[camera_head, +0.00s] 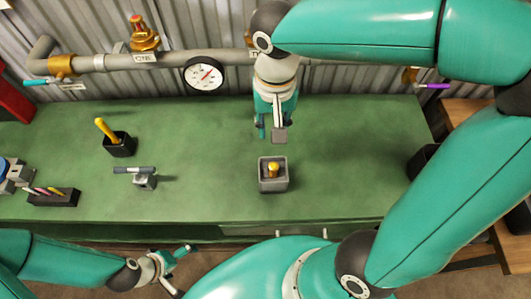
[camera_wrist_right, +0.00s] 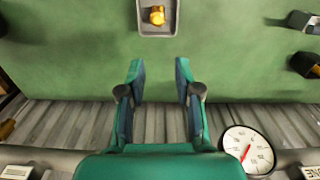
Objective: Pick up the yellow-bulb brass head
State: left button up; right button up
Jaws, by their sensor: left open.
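The yellow-bulb brass head (camera_head: 273,170) sits in a small grey square tray (camera_head: 264,184) on the green bench top. In the right wrist view the brass head (camera_wrist_right: 156,15) lies in the tray (camera_wrist_right: 156,31) at the top edge. My right gripper (camera_head: 273,135) is above the bench, behind the tray and apart from it. In its wrist view the right gripper (camera_wrist_right: 160,68) is open, with nothing between its fingers. My left gripper (camera_head: 178,270) is open and empty, low in front of the bench edge.
A pipe with a gauge (camera_head: 204,74) and brass fitting (camera_head: 144,38) runs behind. Bench around the tray is clear.

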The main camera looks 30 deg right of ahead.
aim_at(273, 162)
notch_tip(273, 162, down, 16)
jog(key=shift+s+d+f, duration=0.1)
jog(key=shift+s+f, duration=0.05)
grip_shut()
dwell(0.6)
